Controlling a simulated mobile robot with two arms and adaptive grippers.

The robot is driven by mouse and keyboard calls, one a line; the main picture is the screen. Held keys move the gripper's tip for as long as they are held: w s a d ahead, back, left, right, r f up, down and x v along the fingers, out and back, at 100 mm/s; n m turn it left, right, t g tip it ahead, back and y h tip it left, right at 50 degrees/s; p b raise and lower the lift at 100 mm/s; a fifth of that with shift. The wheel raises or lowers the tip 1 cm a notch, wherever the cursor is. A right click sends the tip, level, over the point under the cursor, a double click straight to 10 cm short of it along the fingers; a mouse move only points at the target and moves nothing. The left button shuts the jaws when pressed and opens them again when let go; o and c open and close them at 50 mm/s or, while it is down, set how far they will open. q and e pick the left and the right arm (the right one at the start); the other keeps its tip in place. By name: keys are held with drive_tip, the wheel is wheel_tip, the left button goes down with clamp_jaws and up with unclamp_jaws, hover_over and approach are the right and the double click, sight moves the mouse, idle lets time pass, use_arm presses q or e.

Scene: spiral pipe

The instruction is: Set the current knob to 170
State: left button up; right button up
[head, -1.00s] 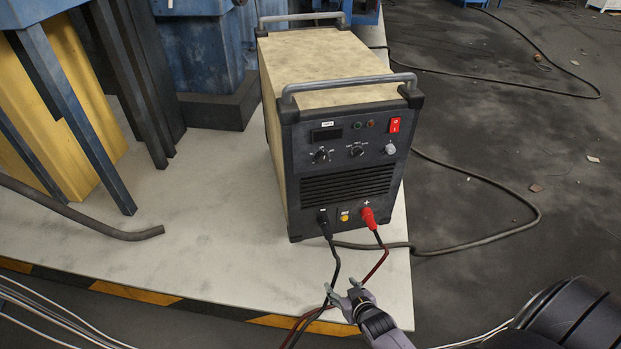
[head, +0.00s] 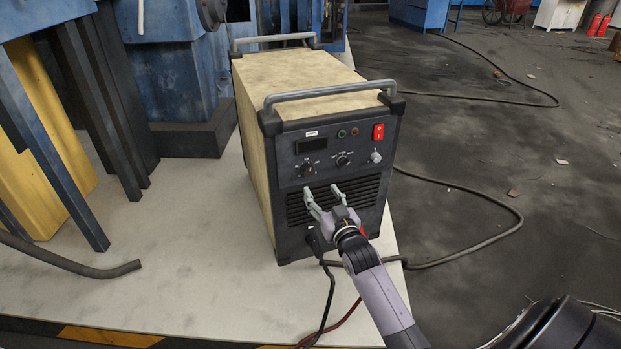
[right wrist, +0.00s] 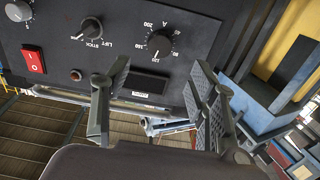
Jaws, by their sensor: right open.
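The welding machine (head: 330,140) stands upright on the pale platform, its dark front panel facing me. The current knob (head: 307,169) is the left dial on that panel. In the right wrist view the panel appears upside down, and the current knob (right wrist: 159,43) shows an "A" scale with numbers around it. Its white mark seems to point near 120. My right gripper (head: 322,190) is open and empty in front of the vent slots, just below the dials. In the wrist view its fingers (right wrist: 163,72) are spread, with the knob beyond them. My left gripper is not in view.
The mode knob (head: 343,159), a grey knob (head: 375,156) and a red switch (head: 378,132) sit right of the current knob. A small display (head: 312,144) is above it. A dark cable (head: 325,290) runs down from the panel. Blue machinery (head: 180,75) stands at left.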

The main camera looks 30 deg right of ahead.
sight(309, 173)
drive_tip(key=b+x, duration=0.1)
drive_tip(key=x, duration=0.7)
drive_tip(key=shift+w, duration=0.35)
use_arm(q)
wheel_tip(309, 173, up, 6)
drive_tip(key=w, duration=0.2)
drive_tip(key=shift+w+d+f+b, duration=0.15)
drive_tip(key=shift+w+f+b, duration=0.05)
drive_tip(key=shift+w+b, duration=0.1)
use_arm(e)
drive_tip(key=shift+w+d, duration=0.1)
drive_tip(key=shift+w, duration=0.25)
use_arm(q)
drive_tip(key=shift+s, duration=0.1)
use_arm(e)
drive_tip(key=c, duration=1.2)
